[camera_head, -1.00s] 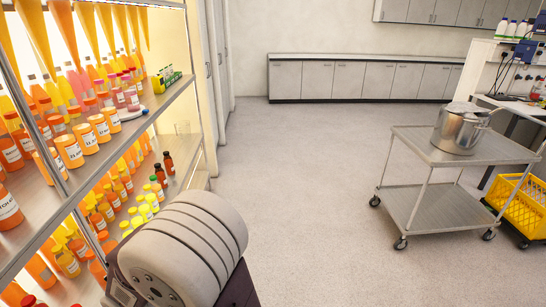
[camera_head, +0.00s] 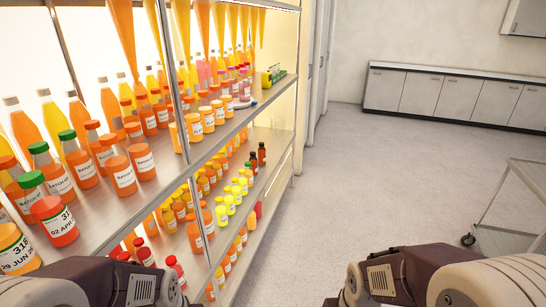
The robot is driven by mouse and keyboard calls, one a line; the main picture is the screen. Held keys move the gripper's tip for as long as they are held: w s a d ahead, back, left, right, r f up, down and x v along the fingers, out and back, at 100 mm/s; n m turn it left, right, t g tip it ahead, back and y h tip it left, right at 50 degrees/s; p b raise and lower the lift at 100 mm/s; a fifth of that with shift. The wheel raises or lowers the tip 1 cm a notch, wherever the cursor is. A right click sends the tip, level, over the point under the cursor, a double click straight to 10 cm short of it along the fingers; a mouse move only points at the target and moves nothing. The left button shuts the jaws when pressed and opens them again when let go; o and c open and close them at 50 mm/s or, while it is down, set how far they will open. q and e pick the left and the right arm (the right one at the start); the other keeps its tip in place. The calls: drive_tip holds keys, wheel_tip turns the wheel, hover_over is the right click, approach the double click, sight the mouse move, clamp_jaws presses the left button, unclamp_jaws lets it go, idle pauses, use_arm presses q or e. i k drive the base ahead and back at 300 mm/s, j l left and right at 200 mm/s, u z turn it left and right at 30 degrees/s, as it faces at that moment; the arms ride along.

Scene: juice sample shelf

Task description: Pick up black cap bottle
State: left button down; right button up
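A small dark brown bottle with what looks like a black cap (camera_head: 253,163) stands upright on the lower shelf, near its far right end. A similar brown bottle with a red cap (camera_head: 262,154) stands just behind it. Both are small in the picture, so their details are hard to make out. Parts of my two arms show along the bottom edge, well apart from these bottles. Neither of my grippers is in view.
The metal shelf unit (camera_head: 224,131) fills the left side, with several orange, yellow and pink bottles on its levels. A metal cart (camera_head: 508,242) stands at the right edge. The floor (camera_head: 365,190) between them is clear. Grey cabinets (camera_head: 452,98) line the back wall.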

sight(262, 156)
drive_tip(key=u, duration=3.1)
drive_tip(key=z, duration=2.6)
drive_tip(key=i+l+z, duration=0.1)
drive_tip(key=l, duration=0.15)
drive_tip(key=i+l, duration=0.15)
drive_tip(key=i+l+z, duration=0.2)
drive_tip(key=i+l, duration=0.2)
drive_tip(key=i+l+z, duration=0.45)
drive_tip(key=i+l, duration=0.15)
drive_tip(key=i, duration=0.3)
drive_tip(key=i+l+z, duration=0.2)
drive_tip(key=i, duration=0.25)
drive_tip(key=i+l+z, duration=0.1)
drive_tip(key=i+z, duration=0.15)
drive_tip(key=i, duration=0.25)
drive_tip(key=i+u, duration=0.4)
drive_tip(key=i+l+u, duration=0.55)
drive_tip(key=i+u, duration=0.2)
drive_tip(key=i+l+u, duration=0.4)
drive_tip(key=k+j, duration=0.05)
drive_tip(key=k, duration=0.05)
